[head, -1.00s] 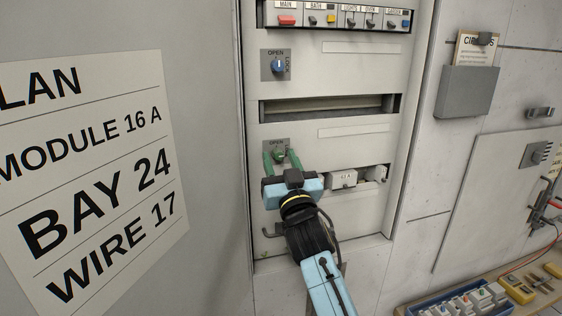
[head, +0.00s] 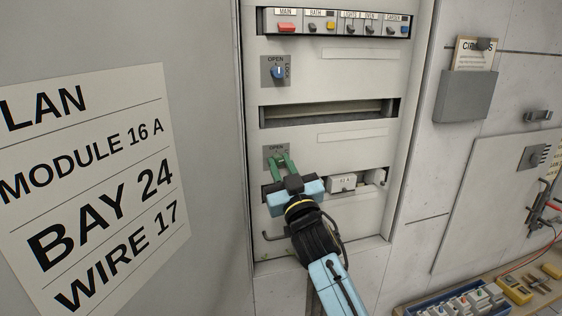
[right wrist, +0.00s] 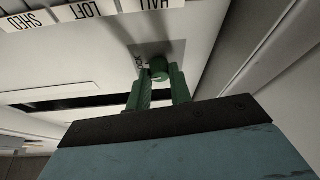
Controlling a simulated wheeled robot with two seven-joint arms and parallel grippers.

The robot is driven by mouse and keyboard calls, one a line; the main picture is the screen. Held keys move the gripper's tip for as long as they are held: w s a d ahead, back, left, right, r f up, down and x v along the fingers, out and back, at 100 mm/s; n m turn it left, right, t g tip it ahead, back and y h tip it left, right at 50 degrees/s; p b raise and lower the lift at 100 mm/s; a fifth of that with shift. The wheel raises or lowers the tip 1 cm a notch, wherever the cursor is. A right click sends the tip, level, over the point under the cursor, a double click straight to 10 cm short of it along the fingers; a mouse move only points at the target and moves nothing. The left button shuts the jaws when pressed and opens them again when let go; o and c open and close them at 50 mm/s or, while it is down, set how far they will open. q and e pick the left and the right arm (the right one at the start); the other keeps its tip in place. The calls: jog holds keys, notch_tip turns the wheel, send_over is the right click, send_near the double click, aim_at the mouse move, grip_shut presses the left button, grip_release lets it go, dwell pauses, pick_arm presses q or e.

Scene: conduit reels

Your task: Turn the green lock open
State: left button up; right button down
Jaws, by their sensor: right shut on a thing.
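In the right wrist view the green knob (right wrist: 159,68) shows between the tips of my green fingers. My right gripper (head: 281,158) reaches up to it from below and is shut on it. In the head view the fingers largely hide the knob, so its exact turn angle cannot be told. My left gripper is not in view.
A blue lock knob (head: 278,72) sits on a similar plate higher up. Above it is a row of labelled breakers (head: 335,24). A white module (head: 342,183) is right of my gripper in the lower slot. A grey door with a paper sign (head: 90,190) stands at the left.

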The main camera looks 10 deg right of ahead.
jog(key=n+g+y+p, duration=0.1)
jog(key=n+p, duration=0.2)
jog(key=n, duration=0.1)
jog(key=n+g+y+p, duration=0.1)
jog(key=n+y+p, duration=0.1)
jog(key=n+p, duration=0.2)
jog(key=r+n+g+y+p, duration=0.1)
jog(key=n+g+y+p, duration=0.1)
jog(key=n+p, duration=0.2)
jog(key=shift+d+n, duration=0.3)
jog(key=shift+n, duration=0.9)
jog(key=n+g+p, duration=0.1)
jog(key=n, duration=0.1)
jog(key=shift+f+n+p, duration=0.1)
jog(key=shift+n+p, duration=0.2)
jog(key=shift+n, duration=0.1)
jog(key=shift+n+g, duration=0.5)
jog(key=shift+n, duration=0.7)
jog(key=c, duration=1.3)
grip_release()
jog(key=shift+b+v, duration=1.15)
jog(key=shift+v, duration=5.55)
